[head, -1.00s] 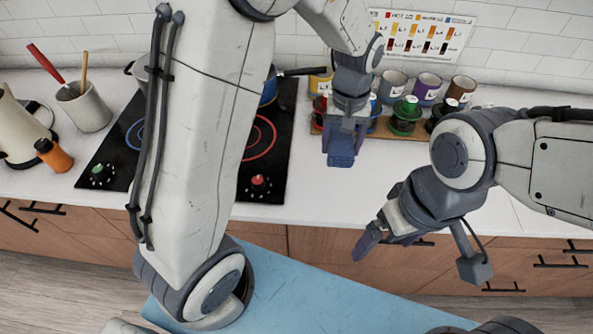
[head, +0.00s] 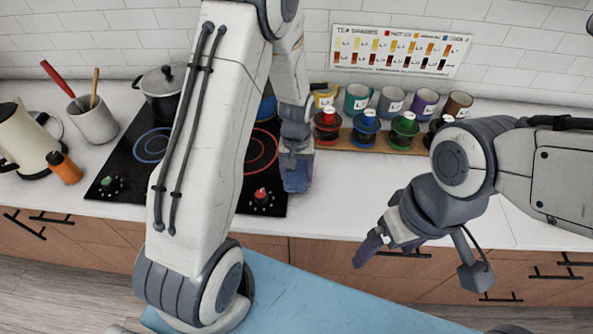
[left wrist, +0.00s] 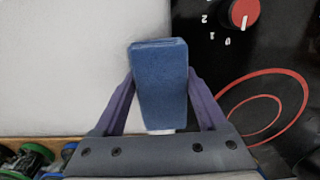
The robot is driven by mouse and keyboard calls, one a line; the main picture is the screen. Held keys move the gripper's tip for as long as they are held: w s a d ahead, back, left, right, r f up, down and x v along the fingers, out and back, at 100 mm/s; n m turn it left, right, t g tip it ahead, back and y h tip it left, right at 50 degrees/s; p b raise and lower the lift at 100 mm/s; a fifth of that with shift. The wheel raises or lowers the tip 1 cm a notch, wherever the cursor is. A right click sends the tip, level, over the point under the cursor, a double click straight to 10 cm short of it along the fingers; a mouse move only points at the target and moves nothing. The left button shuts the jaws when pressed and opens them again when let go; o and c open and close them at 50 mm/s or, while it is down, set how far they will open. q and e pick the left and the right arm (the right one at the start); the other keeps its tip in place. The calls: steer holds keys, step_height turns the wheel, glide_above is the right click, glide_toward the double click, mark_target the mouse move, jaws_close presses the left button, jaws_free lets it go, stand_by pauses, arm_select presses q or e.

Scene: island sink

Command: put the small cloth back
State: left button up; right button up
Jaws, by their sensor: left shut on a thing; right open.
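My left gripper (head: 296,178) is above the counter by the right edge of the cooktop. It is shut on a folded blue cloth (left wrist: 160,85), which fills the space between the purple fingers in the left wrist view. In the head view the cloth is hard to tell apart from the fingers. My right gripper (head: 366,250) hangs in front of the counter's front edge, apart from everything; it is open, with nothing seen in it.
The black cooktop (head: 125,175) carries a lidded pot (head: 162,88). Several coloured jars, including a red one (head: 327,127), and cups stand at the back on a wooden board. A kettle (head: 22,140), orange bottle (head: 64,168) and utensil crock (head: 93,122) stand left. The counter (head: 340,200) right of the cooktop is clear.

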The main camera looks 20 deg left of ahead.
mark_target(297, 170)
arm_select(q)
steer(key=shift+f, duration=0.2)
steer(key=shift+f, duration=0.35)
steer(key=o, duration=1.2)
steer(key=shift+r, duration=0.1)
steer(key=shift+o, duration=0.2)
steer(key=shift+r, duration=0.1)
steer(key=shift+r, duration=0.3)
steer(key=shift+w+r, duration=0.1)
steer(key=shift+r, duration=0.3)
step_height(297, 170, up, 11)
steer(key=b, duration=0.2)
